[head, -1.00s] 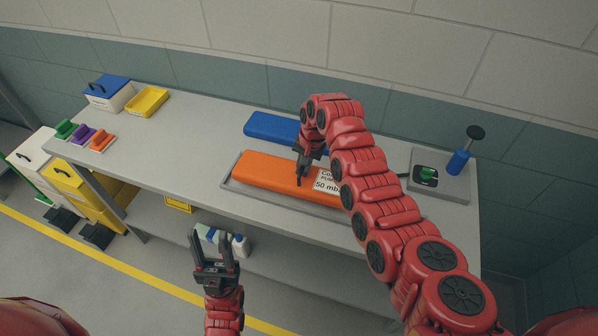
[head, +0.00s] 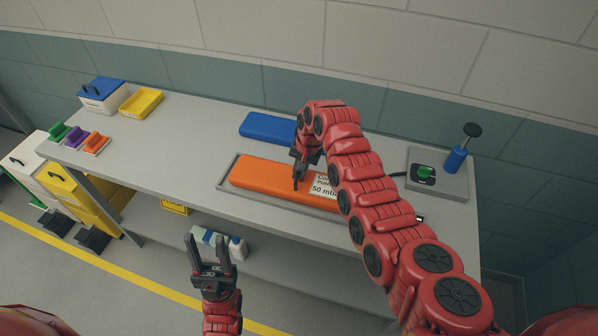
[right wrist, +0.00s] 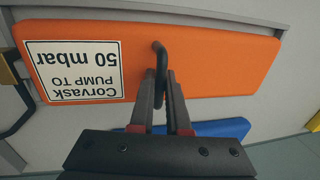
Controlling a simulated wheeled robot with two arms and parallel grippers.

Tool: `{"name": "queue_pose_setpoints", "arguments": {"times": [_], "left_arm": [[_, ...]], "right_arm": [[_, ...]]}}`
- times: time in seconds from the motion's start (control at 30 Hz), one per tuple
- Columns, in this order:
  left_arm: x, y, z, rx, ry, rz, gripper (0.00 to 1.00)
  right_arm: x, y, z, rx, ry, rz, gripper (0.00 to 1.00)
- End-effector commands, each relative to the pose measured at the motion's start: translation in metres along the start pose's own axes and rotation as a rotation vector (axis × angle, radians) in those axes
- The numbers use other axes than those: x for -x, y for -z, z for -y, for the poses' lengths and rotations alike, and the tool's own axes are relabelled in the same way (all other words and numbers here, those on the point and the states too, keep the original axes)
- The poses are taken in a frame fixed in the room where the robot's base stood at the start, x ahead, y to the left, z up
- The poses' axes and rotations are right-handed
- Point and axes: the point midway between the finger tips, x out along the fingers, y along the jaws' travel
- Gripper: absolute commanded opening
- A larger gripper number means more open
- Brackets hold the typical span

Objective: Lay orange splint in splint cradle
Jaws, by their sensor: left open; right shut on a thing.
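The orange splint (head: 265,176) carries a white "50 mbar" label at its right end in the head view. It also shows in the right wrist view (right wrist: 220,62), with a dark handle on its face. My right gripper (head: 298,180) is shut on that handle. The splint lies lengthwise over a shallow grey tray (head: 224,175), which looks like the splint cradle. I cannot tell whether it touches the tray floor or hangs slightly above. My arm hides part of its right side. My left gripper (head: 208,245) is open and empty in front of the bench.
A blue splint (head: 262,127) lies behind the tray. A yellow tray (head: 142,103), a blue-lidded box (head: 102,94) and coloured blocks are at left. The bench (head: 165,150) between is clear.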

Motion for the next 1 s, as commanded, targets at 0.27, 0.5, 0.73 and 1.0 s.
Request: {"name": "queue_pose_setpoints", "arguments": {"times": [0.27, 0.5, 0.73, 1.0], "left_arm": [[0.0005, 0.0000, 0.0000, 0.000, 0.000, 0.000, 0.50], [0.0010, -0.0001, -0.0001, 0.000, 0.000, 0.000, 0.50], [0.0037, -0.0007, -0.0002, 0.000, 0.000, 0.000, 0.50], [0.0034, -0.0005, -0.0002, 0.000, 0.000, 0.000, 0.50]], "right_arm": [[-0.0006, 0.0003, 0.0002, 0.001, 0.002, -0.001, 0.00], [-0.0012, 0.0003, 0.0000, 0.000, 0.002, -0.001, 0.00], [-0.0051, 0.0003, -0.0007, 0.001, 0.002, -0.001, 0.00], [-0.0052, 0.0001, -0.0008, 0.000, 0.001, 0.000, 0.49]]}}
